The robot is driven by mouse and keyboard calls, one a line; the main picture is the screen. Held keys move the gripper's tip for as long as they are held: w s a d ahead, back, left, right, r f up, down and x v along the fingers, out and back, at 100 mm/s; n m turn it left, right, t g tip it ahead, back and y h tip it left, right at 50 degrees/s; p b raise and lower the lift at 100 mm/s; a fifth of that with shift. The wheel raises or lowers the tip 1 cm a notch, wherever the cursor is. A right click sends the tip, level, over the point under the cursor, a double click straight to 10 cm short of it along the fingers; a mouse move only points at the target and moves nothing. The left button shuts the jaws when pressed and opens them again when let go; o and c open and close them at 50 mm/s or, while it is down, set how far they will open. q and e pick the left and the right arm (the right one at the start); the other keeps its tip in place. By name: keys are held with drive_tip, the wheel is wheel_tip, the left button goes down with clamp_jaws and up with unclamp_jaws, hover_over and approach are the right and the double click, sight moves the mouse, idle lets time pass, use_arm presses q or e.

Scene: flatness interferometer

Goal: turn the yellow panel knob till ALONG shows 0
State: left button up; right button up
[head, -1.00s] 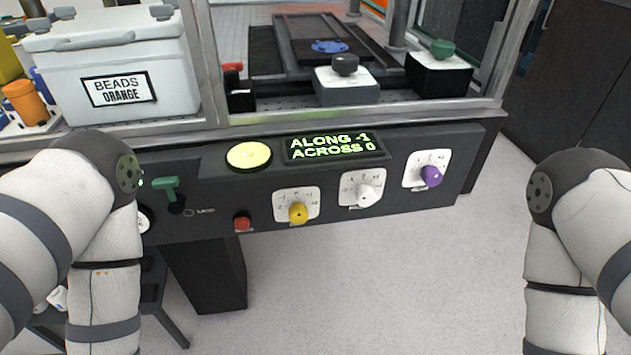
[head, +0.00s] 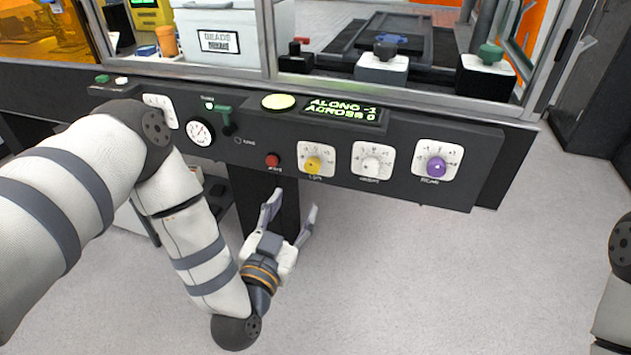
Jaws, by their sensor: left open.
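The yellow panel knob (head: 313,164) sits on a white dial plate, leftmost of three such dials on the dark panel front. The display (head: 344,109) above it reads ALONG -1 and ACROSS 0. My left gripper (head: 293,207) is below the panel, under and a little left of the yellow knob. Its fingers are spread and point up, with nothing between them, apart from the knob. My right gripper is out of the picture; only part of my right arm shows at the right edge.
A white knob (head: 371,163) and a purple knob (head: 436,167) are right of the yellow one. A red button (head: 272,160) is close on its left. Open floor lies before the panel.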

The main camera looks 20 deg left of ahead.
sight(311, 169)
use_arm(q)
drive_tip(key=w, duration=0.5)
drive_tip(key=w+b, duration=0.1)
drive_tip(key=w, duration=0.5)
drive_tip(key=shift+w+a+f, duration=0.15)
drive_tip(key=shift+w+a, duration=0.05)
drive_tip(key=shift+w, duration=0.5)
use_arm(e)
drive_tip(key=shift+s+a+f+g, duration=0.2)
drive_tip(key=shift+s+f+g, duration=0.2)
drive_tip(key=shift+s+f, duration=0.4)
use_arm(q)
drive_tip(key=c, duration=1.2)
